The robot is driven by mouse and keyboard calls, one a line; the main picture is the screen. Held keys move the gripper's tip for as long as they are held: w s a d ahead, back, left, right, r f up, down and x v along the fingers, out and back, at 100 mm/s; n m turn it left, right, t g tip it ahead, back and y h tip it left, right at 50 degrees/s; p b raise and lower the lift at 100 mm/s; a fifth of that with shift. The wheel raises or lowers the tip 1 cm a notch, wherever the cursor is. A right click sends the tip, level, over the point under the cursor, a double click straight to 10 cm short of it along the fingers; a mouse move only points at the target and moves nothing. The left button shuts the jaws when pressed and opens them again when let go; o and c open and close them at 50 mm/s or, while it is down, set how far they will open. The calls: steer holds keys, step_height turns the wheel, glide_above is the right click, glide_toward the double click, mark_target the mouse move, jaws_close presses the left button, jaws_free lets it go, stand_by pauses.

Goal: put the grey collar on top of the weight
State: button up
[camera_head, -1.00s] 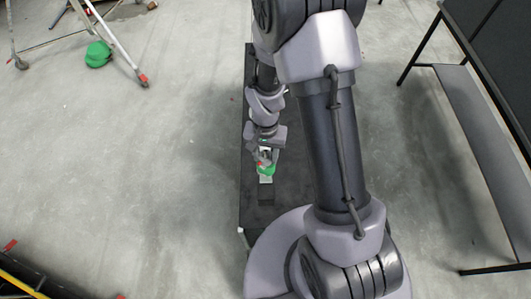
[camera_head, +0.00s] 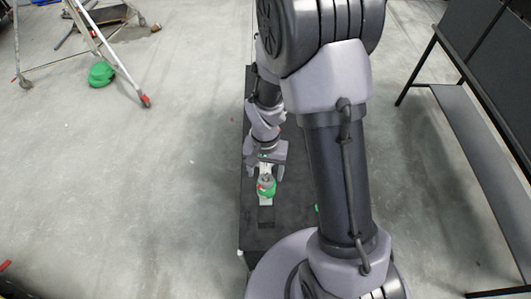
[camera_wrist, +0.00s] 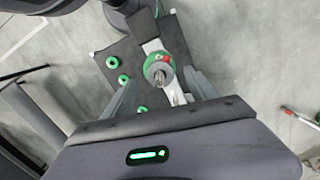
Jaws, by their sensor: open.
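A green round weight (camera_head: 266,192) sits on a pale strip on the dark platform, and it also shows in the wrist view (camera_wrist: 147,75). The grey collar (camera_wrist: 159,68), with a small red part on its side, sits on top of the green weight, roughly centred as seen from above. It shows small in the head view (camera_head: 266,180). My gripper (camera_head: 263,176) is open and empty, its fingers spread to both sides beside the weight. In the wrist view my gripper (camera_wrist: 162,85) shows a finger on each side, apart from the collar.
The dark platform (camera_head: 262,238) carries several small green rings (camera_wrist: 112,62) left of the weight in the wrist view. A dark table frame (camera_head: 460,120) stands at the right. A green object (camera_head: 101,74) lies by a ladder-like stand (camera_head: 105,45) at the upper left. Floor between is clear.

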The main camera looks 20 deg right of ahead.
step_height(320, 180, up, 14)
steer(key=p, duration=0.1)
steer(key=shift+w+d, duration=0.15)
steer(key=shift+w, duration=0.25)
steer(key=shift+f, duration=0.1)
steer(key=s+a+f+t+y+b, duration=0.1)
steer(key=s+f+b, duration=0.5)
steer(key=b, duration=0.8)
steer(key=s+a+f+n+t+b, duration=0.1)
steer(key=s+a+f+t+b, duration=0.2)
steer(key=b, duration=1.1)
steer(key=s+f+t, duration=0.2)
steer(key=s+f, duration=0.1)
steer(key=s, duration=0.1)
steer(key=shift+s+n+t+y, duration=0.2)
steer(key=shift+n+t+y, duration=0.1)
steer(key=shift+y, duration=0.1)
steer(key=shift+f, duration=0.1)
